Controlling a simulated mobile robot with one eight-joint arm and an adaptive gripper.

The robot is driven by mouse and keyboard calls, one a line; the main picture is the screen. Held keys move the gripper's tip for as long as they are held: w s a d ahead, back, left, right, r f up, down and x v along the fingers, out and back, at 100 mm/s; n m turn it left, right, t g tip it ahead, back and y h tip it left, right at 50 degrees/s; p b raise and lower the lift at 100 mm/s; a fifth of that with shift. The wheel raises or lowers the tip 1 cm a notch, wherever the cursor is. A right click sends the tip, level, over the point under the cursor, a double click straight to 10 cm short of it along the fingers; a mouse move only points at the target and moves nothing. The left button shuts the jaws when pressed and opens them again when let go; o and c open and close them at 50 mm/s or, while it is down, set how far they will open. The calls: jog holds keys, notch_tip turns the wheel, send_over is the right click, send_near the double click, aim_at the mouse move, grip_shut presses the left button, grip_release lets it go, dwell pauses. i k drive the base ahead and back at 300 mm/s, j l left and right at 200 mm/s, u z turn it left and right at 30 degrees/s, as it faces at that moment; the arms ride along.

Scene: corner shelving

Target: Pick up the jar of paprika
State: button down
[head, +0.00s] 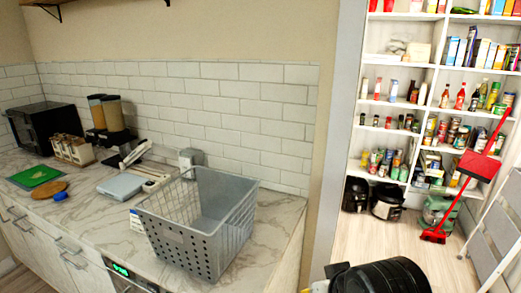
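I cannot make out which item is the jar of paprika. Several small jars and bottles (385,160) stand on the shelves of the white corner shelving (430,75) at the right, but their labels are too small to read. My gripper is not in view; only a black, rounded part at the bottom right, which looks like part of my arm, shows.
A grey basket (195,240) stands on the marble counter (265,262) at the left. A red broom and dustpan (478,165) and a grey folding ladder (497,240) stand at the right. Black appliances (388,202) sit below the shelves. Floor shows before the shelving.

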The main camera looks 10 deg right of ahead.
aim_at(389, 123)
jog(key=i+l+z, duration=0.1)
jog(key=i+l, duration=0.2)
jog(key=l, duration=0.25)
jog(key=i+l+z, duration=0.1)
jog(key=i+l, duration=0.15)
jog(key=l, duration=0.3)
jog(key=i+l, duration=0.35)
jog(key=l, duration=0.15)
jog(key=i+l+z, duration=0.15)
jog(key=i+l, duration=0.15)
jog(key=l, duration=0.2)
jog(key=i+l+z, duration=0.1)
jog(key=i+l, duration=0.25)
jog(key=l, duration=0.15)
jog(key=i+l, duration=0.2)
jog(key=i, duration=0.35)
jog(key=i+l+z, duration=0.15)
jog(key=i, duration=0.45)
jog(key=i+l, duration=0.1)
jog(key=i, duration=0.5)
jog(key=l+z, duration=0.05)
